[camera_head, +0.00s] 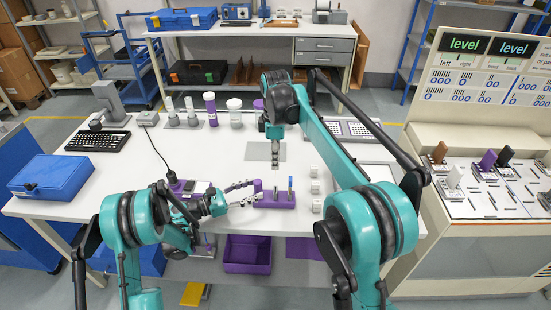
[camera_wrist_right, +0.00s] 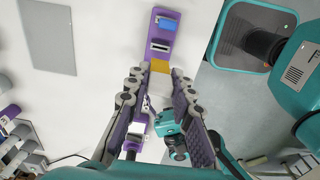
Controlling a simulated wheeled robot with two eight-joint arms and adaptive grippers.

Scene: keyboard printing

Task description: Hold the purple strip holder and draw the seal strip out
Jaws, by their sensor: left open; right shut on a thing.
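The purple strip holder (camera_head: 274,203) lies on the white table near its front edge, with upright pieces in it, one blue-topped (camera_head: 290,184). In the right wrist view the holder (camera_wrist_right: 161,22) runs top to bottom and is partly hidden by my fingers. My right gripper (camera_head: 275,166) points down above the holder. Its fingertips are shut on a yellowish piece, seemingly the seal strip (camera_wrist_right: 160,67); whether its lower end is still in the holder cannot be told. My left gripper (camera_head: 258,191) is open, with its fingertips at the holder's left end; contact is unclear.
Several small white blocks (camera_head: 315,187) stand right of the holder. A grey plate (camera_head: 265,151) lies behind it. A black keyboard (camera_head: 97,141) and blue case (camera_head: 52,176) are at the left. A purple bin (camera_head: 247,256) sits below the table. A panel console (camera_head: 490,180) stands at the right.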

